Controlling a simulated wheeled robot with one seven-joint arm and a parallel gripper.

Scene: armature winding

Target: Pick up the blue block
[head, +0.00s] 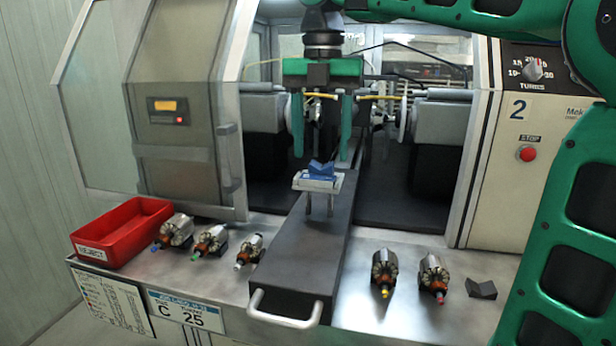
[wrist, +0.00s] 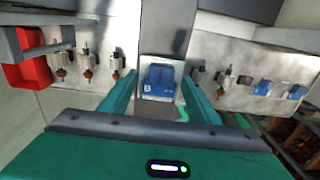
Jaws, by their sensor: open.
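The blue block (head: 321,168) has a V-shaped notch on top. It sits on a small white stand (head: 318,183) on the dark slide in the middle. The block also shows in the wrist view (wrist: 159,79), between the two fingers as seen from above. My gripper (head: 321,150) points down with its two green fingers apart, one to each side of the block in the picture. The fingers (wrist: 158,86) appear in the wrist view with a gap around the block. Nothing is held. Whether the fingertips reach down to the block's level is hard to tell.
A red reject tray (head: 122,233) and several armatures (head: 208,241) stand left of the slide (head: 305,245). Two more armatures (head: 384,273) and a dark notched block (head: 481,288) are right. Other blue pieces (wrist: 263,87) show at the wrist view's right. Machine walls flank my gripper.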

